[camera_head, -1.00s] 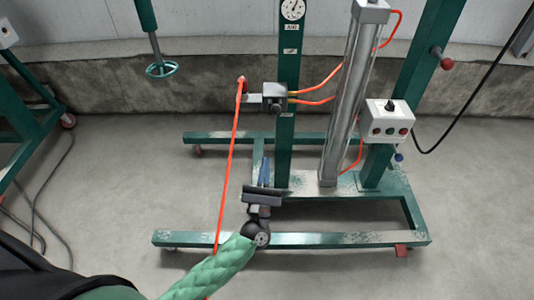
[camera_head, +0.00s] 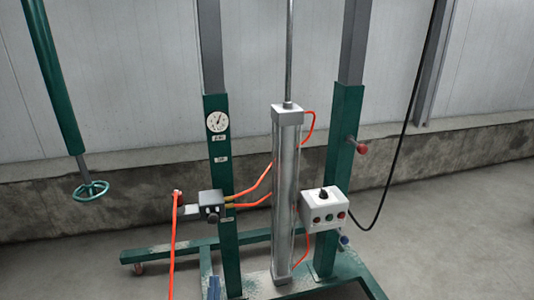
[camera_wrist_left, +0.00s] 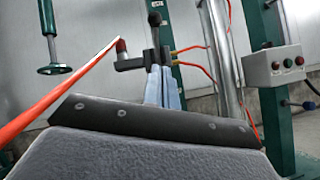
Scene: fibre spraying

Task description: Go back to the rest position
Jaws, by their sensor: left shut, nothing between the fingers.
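My left gripper (camera_head: 213,287) barely shows at the bottom edge of the head view, only its blue fingertips in front of the green frame. In the left wrist view its two blue-grey fingers (camera_wrist_left: 161,88) are together with nothing between them. They point toward the small dark valve box (camera_head: 211,204) on the green post, apart from it as far as I can tell. The rest of the left arm is below the head view. My right gripper is in neither view.
The green machine frame (camera_head: 222,250) holds a silver cylinder (camera_head: 286,190), a pressure gauge (camera_head: 217,122) and a white control box (camera_head: 325,210). An orange hose (camera_head: 173,250) hangs on the left, and crosses the wrist view (camera_wrist_left: 60,92). A green handwheel (camera_head: 91,191) hangs farther left.

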